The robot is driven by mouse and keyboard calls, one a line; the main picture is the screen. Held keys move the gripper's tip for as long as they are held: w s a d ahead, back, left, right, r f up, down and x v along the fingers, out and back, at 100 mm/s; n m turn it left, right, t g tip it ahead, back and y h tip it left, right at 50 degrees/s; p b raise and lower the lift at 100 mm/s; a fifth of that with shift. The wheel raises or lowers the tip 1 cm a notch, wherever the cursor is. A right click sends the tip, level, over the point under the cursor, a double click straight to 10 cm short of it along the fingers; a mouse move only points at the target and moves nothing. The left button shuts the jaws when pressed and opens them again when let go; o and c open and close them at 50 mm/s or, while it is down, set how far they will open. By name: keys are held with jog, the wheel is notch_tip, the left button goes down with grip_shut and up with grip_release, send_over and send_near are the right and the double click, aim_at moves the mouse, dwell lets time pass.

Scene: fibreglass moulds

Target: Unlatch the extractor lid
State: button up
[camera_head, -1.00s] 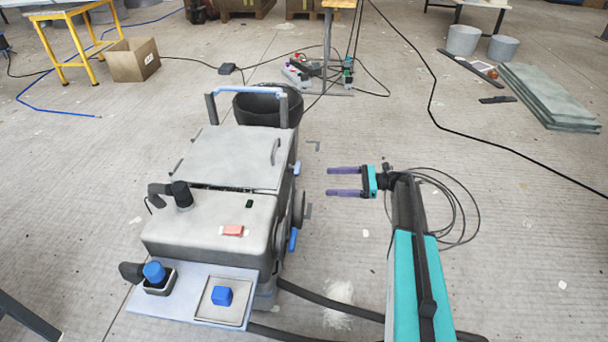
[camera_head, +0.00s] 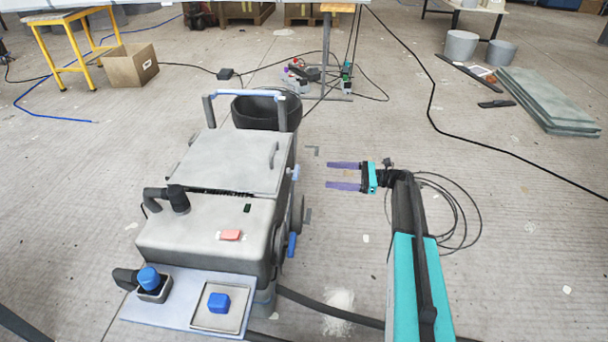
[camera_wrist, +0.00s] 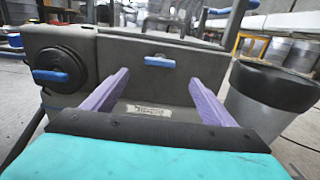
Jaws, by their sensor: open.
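The grey extractor (camera_head: 210,215) stands on the floor left of centre in the head view, with its lid (camera_head: 228,160) down and flat. A small blue latch (camera_head: 296,173) sits on its right side just below the lid edge. In the wrist view the extractor's side wall (camera_wrist: 185,90) faces me, and the blue latch (camera_wrist: 160,61) lies near its top, between my fingers in the picture. My gripper (camera_head: 344,175) is open and empty to the right of the extractor, its two purple fingers pointing at the latch, with a gap left between. The fingertips also show in the wrist view (camera_wrist: 158,82).
A round black port with a blue handle (camera_wrist: 50,76) is on the same side wall. A dark bin (camera_head: 262,110) stands behind the extractor. Black cables (camera_head: 450,212) lie coiled on the floor right of my arm. The floor around my gripper is clear.

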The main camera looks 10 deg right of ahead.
aim_at(293, 172)
jog(key=b+x, duration=0.3)
jog(key=x, duration=0.8)
jog(key=shift+a+b, duration=0.2)
jog(key=shift+b, duration=0.1)
jog(key=shift+c, duration=0.3)
jog(key=c, duration=1)
